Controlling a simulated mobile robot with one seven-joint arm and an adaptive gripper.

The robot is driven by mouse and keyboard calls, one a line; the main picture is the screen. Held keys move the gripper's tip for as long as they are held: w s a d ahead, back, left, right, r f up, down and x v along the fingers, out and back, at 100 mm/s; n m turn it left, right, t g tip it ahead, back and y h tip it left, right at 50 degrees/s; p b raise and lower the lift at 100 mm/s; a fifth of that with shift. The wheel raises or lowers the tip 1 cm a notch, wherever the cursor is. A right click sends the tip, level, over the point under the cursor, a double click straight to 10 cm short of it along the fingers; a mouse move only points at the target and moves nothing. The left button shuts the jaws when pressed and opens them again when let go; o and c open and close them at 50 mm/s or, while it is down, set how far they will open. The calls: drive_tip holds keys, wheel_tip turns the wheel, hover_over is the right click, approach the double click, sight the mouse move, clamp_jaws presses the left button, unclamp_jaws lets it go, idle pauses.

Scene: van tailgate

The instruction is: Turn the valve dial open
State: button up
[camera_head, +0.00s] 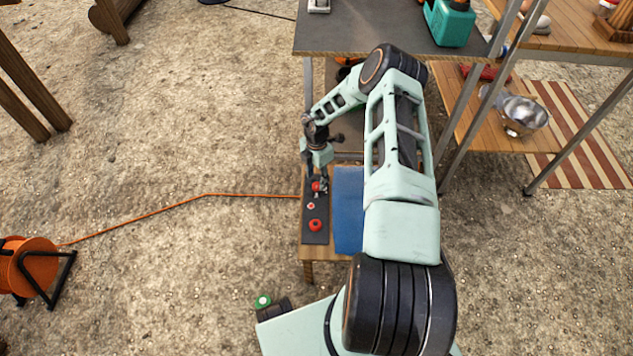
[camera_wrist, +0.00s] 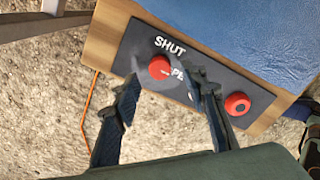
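The valve dial is a red round knob (camera_wrist: 159,67) on a dark panel (camera_wrist: 135,50), beside the white word SHUT and a second word partly hidden by a finger. My gripper (camera_wrist: 162,78) is open, with its two dark fingers apart and the knob showing between their tips. I cannot tell whether either finger touches it. In the head view my gripper (camera_head: 317,181) points down over the far part of the panel (camera_head: 313,238), where red parts show partly hidden by the fingers.
A second red round control (camera_wrist: 237,103) sits on the same panel, to the right in the wrist view. A blue mat (camera_head: 348,210) lies beside the panel. A grey-topped table (camera_head: 350,30) stands beyond. An orange cable reel (camera_head: 28,265) is on the ground at left.

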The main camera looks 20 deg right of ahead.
sight(317, 185)
wheel_tip(317, 185, up, 9)
idle(0.3)
drive_tip(key=shift+f, duration=0.15)
